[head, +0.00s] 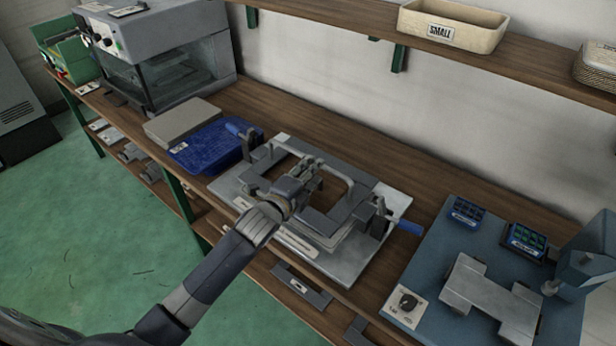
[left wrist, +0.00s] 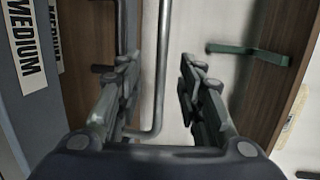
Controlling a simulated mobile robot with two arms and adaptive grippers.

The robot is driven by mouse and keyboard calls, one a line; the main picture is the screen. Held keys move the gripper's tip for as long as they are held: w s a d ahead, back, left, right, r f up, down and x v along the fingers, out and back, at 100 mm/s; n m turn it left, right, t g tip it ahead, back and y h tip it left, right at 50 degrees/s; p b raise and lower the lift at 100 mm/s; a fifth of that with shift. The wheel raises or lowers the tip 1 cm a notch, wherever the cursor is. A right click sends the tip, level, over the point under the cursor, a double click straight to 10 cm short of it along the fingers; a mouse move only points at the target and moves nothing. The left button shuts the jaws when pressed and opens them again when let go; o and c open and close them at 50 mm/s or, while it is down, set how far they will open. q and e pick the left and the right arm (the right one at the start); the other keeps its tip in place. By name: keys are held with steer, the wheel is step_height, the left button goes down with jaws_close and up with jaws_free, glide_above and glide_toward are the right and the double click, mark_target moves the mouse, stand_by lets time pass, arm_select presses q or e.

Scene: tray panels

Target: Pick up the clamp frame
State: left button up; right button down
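The clamp frame (head: 335,217) is a flat grey rectangular frame with a raised bar handle. It sits on a pale metal base plate (head: 365,262) on the bench, between clamps with blue handles (head: 405,227). My left gripper (head: 308,171) is over the frame, near the handle, and hides part of the frame. In the left wrist view its fingers (left wrist: 158,95) are apart. My right gripper is not in view.
A blue tray (head: 212,146) and a grey slab (head: 182,122) lie left of the plate. A glass-fronted machine (head: 175,75) stands beyond. A blue-grey mat (head: 455,235) with small parts is at right. A shelf above holds a bin marked SMALL (head: 455,27).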

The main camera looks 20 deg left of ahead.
arm_select(q)
steer(key=x, duration=0.3)
steer(key=shift+w+a+r+p, duration=0.1)
steer(key=shift+w+a+p, duration=0.1)
steer(key=shift+a+p, duration=0.1)
steer(key=shift+w+d+f, duration=0.15)
steer(key=shift+w+f, duration=0.05)
steer(key=shift+w, duration=0.4)
jaws_close()
steer(key=shift+r, duration=0.1)
